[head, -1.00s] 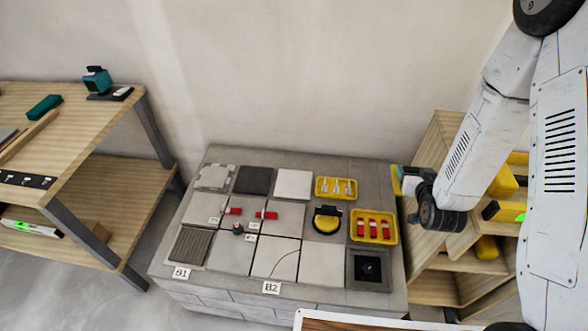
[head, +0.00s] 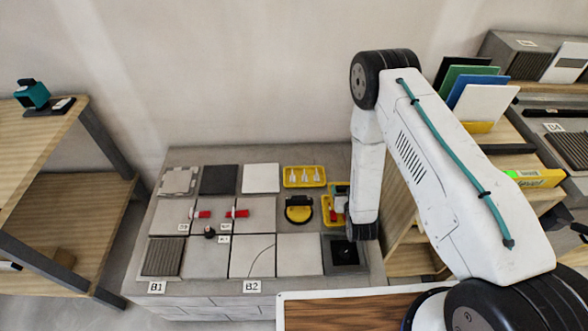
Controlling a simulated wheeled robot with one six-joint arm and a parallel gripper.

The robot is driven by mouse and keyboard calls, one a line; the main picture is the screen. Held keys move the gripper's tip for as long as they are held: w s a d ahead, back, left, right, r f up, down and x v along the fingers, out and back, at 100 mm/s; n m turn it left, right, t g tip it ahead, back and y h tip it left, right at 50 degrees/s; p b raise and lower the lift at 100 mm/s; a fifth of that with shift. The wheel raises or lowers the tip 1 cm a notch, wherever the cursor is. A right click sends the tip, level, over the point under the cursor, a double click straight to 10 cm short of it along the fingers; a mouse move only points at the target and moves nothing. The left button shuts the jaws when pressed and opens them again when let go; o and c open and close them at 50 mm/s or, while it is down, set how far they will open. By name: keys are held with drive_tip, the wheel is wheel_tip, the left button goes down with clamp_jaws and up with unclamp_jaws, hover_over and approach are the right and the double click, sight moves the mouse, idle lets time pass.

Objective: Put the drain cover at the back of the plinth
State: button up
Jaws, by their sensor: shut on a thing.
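A dark square piece with a black middle (head: 345,250) lies at the front right corner of the grey tiled plinth (head: 250,302); it looks like a drain piece, but I cannot tell whether the cover is in it. My gripper (head: 340,190) is over the right side of the plinth, near the yellow tray of red pieces and just behind the dark square. A ribbed grey square (head: 162,256) lies at the front left.
A yellow tray of white pieces (head: 304,176) stands at the back of the plinth, beside a pale tile (head: 261,178) and a dark tile (head: 219,180). A yellow-and-black tool (head: 299,209) lies in front. A wooden bench (head: 40,130) stands left, shelves (head: 405,240) right.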

drive_tip(key=shift+w+d+r+x, duration=0.15)
drive_tip(key=shift+d+x, duration=0.3)
drive_tip(key=shift+x, duration=2.3)
drive_tip(key=shift+d+r+x, duration=0.3)
drive_tip(key=shift+d+x, duration=0.1)
drive_tip(key=shift+x, duration=2.35)
drive_tip(key=shift+w+d+r+x, duration=0.15)
drive_tip(key=shift+d+x, duration=0.3)
drive_tip(key=shift+x, duration=2.3)
drive_tip(key=shift+s, duration=0.1)
drive_tip(key=shift+f, duration=0.55)
drive_tip(key=o, duration=1)
